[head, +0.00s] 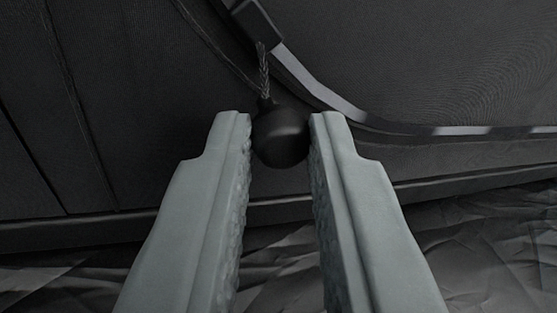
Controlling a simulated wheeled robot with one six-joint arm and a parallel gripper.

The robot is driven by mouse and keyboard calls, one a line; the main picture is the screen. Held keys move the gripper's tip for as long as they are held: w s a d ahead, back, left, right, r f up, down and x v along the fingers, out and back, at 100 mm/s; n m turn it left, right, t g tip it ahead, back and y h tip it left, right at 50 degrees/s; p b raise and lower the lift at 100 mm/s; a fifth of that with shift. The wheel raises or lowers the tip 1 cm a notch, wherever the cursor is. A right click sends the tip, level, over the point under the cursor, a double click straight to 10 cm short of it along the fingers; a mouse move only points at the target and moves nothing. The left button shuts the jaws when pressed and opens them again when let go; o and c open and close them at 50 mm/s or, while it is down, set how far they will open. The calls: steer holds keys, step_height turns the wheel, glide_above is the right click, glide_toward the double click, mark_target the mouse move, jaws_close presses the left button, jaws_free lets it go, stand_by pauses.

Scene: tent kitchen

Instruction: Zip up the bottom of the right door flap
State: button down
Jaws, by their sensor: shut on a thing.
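My gripper (281,137) is in the middle of the head view, its two grey fingers shut on a round dark pull knob (281,142). A short braided cord (264,72) runs up from the knob to a dark zip slider (258,22) at the top. A zip track (310,85) leads from the slider down and curves to the right along the bottom of the door flap (430,60). The flap is dark mesh-like fabric. The slider is partly cut off by the top edge.
A dark tent wall (150,110) with vertical seams lies to the left. A dark band (80,233) runs along the wall's bottom edge. Below it is crumpled grey ground sheet (490,245). The room below the zip track on the right looks clear.

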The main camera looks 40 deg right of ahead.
steer(key=shift+a, duration=0.15)
steer(key=c, duration=1.3)
jaws_free()
steer(key=shift+a, duration=0.1)
steer(key=v, duration=1.7)
steer(key=shift+s+a+f, duration=0.1)
steer(key=shift+a, duration=0.05)
